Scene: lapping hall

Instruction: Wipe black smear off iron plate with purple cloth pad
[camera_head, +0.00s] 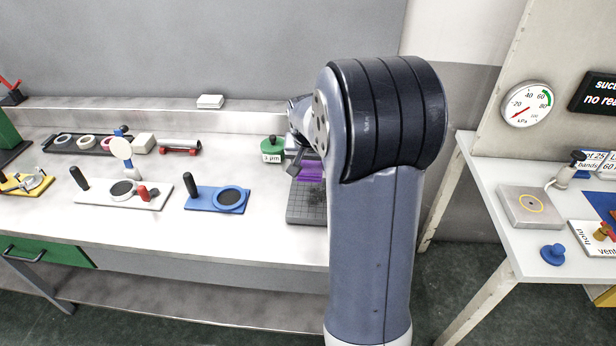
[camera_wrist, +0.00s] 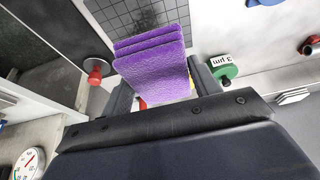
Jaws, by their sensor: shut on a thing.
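The iron plate (camera_head: 305,215) is a dark grey slab with a grid of grooves, lying on the bench just left of my arm. It also shows at the top of the wrist view (camera_wrist: 108,22). My gripper (camera_wrist: 162,88) is shut on the purple cloth pad (camera_wrist: 152,70), a thick, layered block. In the head view the pad (camera_head: 310,172) is over the far part of the plate, partly hidden by my arm. I cannot tell whether it touches the plate.
A green-lidded 3 µm jar (camera_head: 272,150) stands close left of the plate's far end. A blue holder with a dark disc (camera_head: 217,199) lies further left, with bare bench between. A red-knobbed round weight (camera_wrist: 96,73) is beside the plate. A side table (camera_head: 490,215) stands at right.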

